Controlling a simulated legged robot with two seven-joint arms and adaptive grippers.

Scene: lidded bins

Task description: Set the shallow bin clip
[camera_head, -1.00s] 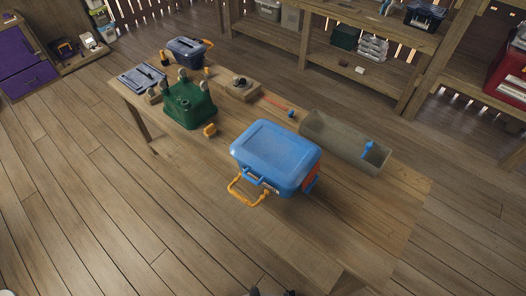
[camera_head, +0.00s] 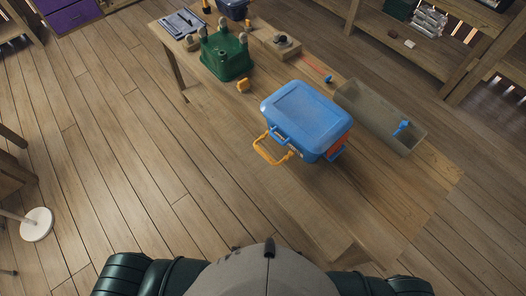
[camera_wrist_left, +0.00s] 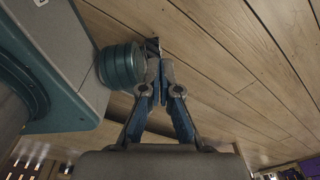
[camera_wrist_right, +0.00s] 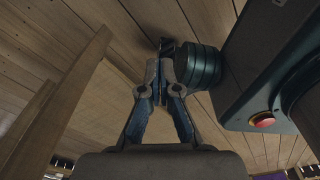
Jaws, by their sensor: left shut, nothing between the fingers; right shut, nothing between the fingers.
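A blue lidded bin (camera_head: 306,112) stands on the wooden table in the head view, its lid on top. An orange bail handle or clip (camera_head: 269,151) sticks out from its near left side, and a blue latch (camera_head: 281,135) shows on that side. A red-orange part (camera_head: 337,151) shows at its right end. I cannot tell which part is the shallow bin clip. My left gripper (camera_wrist_left: 156,68) is shut and empty, beside my own body over the floor. My right gripper (camera_wrist_right: 163,66) is shut and empty, also beside my body. Neither gripper shows in the head view.
A grey open trough (camera_head: 378,118) with a blue clip (camera_head: 402,127) lies right of the bin. A green upturned bin (camera_head: 226,56), a small yellow piece (camera_head: 242,86) and a wooden block (camera_head: 281,43) are farther back. The table's front right (camera_head: 400,190) is clear.

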